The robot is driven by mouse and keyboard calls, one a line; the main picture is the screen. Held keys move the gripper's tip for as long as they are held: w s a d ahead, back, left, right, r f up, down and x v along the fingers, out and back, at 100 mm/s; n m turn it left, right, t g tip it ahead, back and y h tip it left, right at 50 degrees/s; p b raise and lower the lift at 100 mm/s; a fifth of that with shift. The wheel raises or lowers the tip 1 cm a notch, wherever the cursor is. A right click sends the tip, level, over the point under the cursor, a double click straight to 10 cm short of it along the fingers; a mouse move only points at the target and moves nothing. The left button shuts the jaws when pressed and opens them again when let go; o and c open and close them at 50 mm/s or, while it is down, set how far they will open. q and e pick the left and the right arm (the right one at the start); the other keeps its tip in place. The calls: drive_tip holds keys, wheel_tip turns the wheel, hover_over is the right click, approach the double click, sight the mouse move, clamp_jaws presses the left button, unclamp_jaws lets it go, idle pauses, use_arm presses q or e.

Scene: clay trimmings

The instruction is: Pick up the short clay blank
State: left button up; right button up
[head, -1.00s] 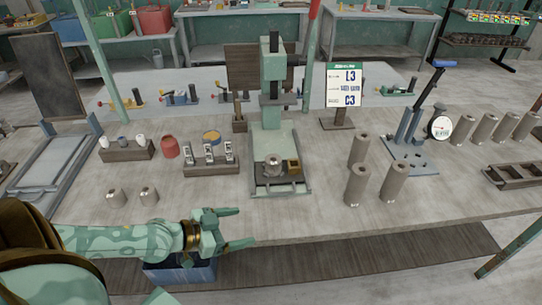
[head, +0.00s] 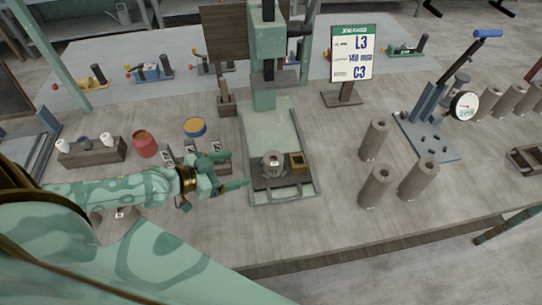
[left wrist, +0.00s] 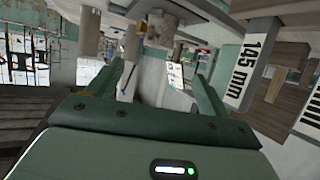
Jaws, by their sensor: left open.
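A short clay blank (head: 273,163), a squat grey cylinder with a hole in its top, stands upright on the dark plate of the green press (head: 270,120). Another short grey clay piece (head: 119,213) shows low at the left, partly hidden behind my left arm. My left gripper (head: 232,180) is open and empty, just left of the press base, with its fingers pointing right. In the left wrist view its two fingers (left wrist: 160,88) stand apart with nothing clearly held between them. My right gripper is in neither view.
Three taller clay cylinders (head: 376,140) stand right of the press. A blue lever tool with a dial (head: 465,106) is farther right. A sign (head: 352,55) stands behind. Labelled gauge blocks, a red pot (head: 145,144) and a yellow-topped pot (head: 195,128) are left.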

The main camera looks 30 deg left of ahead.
sight(270, 161)
use_arm(q)
drive_tip(key=x, duration=0.8)
drive_tip(key=shift+w+b, duration=0.1)
drive_tip(key=shift+b, duration=0.25)
drive_tip(key=shift+w+d+f, duration=0.3)
drive_tip(key=shift+w+d, duration=0.1)
drive_tip(key=shift+w, duration=0.05)
drive_tip(key=x, duration=0.2)
drive_tip(key=b+x, duration=0.1)
drive_tip(key=x, duration=0.2)
drive_tip(key=shift+s+f, duration=0.15)
drive_tip(key=shift+f, duration=0.2)
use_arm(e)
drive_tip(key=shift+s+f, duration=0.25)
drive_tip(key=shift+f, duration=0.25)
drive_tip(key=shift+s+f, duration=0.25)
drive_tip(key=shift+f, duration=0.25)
use_arm(q)
drive_tip(key=shift+r, duration=0.1)
drive_tip(key=c, duration=1.2)
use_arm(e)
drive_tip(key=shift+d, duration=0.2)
